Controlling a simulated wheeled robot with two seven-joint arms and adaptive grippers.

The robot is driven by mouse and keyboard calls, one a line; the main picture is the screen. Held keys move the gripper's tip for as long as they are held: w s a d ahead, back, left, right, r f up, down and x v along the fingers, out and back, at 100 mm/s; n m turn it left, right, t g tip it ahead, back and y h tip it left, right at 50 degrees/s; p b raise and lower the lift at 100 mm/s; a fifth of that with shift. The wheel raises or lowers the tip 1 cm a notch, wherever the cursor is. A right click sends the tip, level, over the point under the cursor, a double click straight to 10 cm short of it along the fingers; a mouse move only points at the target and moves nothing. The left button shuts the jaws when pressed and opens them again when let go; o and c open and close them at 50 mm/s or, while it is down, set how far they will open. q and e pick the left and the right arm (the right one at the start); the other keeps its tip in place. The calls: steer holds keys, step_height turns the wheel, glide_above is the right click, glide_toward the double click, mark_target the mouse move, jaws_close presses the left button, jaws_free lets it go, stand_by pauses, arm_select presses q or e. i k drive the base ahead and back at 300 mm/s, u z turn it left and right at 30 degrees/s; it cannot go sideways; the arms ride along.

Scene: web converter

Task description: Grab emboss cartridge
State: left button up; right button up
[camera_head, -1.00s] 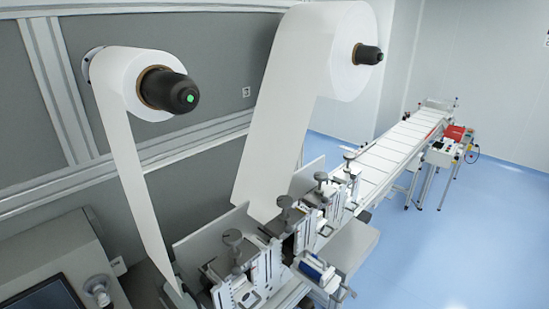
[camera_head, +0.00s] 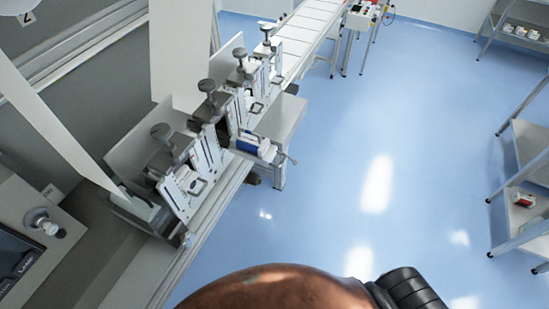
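A row of several white cartridge-like units with dark grey knobs sits along the converter line at left centre. The nearest unit (camera_head: 188,188) has a handle on its front face. Another unit (camera_head: 208,143) stands just behind it, with more beyond. A small blue and white piece (camera_head: 250,146) sticks out to the right of the row. I cannot tell which of these is the emboss cartridge. Neither of my grippers shows in the view.
A white conveyor (camera_head: 308,22) runs away at the top. A grey metal rack (camera_head: 533,138) stands at the right, with a small red and white item (camera_head: 523,200) on a lower shelf. A control panel (camera_head: 22,262) is at lower left. The blue floor (camera_head: 340,150) between is clear.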

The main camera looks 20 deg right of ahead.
mark_target(257, 146)
steer(key=u, duration=3.55)
steer(key=k, duration=1.75)
steer(key=z, duration=1.75)
